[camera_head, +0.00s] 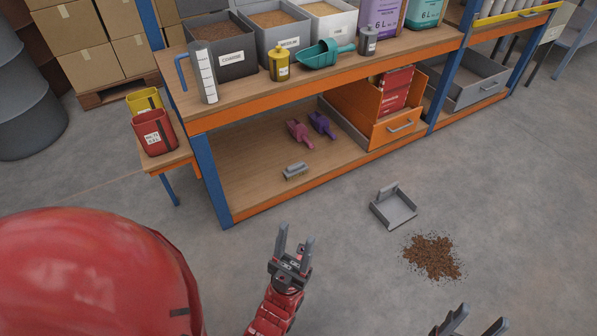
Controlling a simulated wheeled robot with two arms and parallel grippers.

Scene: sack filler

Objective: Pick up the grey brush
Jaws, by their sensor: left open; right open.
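The grey brush (295,170) lies on the lower shelf of the workbench, near its front edge, with its tan bristles facing down toward the board. My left gripper (296,235) is open and empty, in front of the shelf and apart from the brush, with its fingers pointing toward the bench. My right gripper (482,315) is open at the bottom edge, lower right; only its fingers show. Nothing hides the brush.
A grey dustpan (394,208) and a brown spill (432,257) are on the floor. Pink (300,133) and purple (322,124) tools lie behind the brush. An orange drawer (393,131) is to its right, a blue bench leg (211,181) to its left. The upper bench top (240,97) overhangs the shelf.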

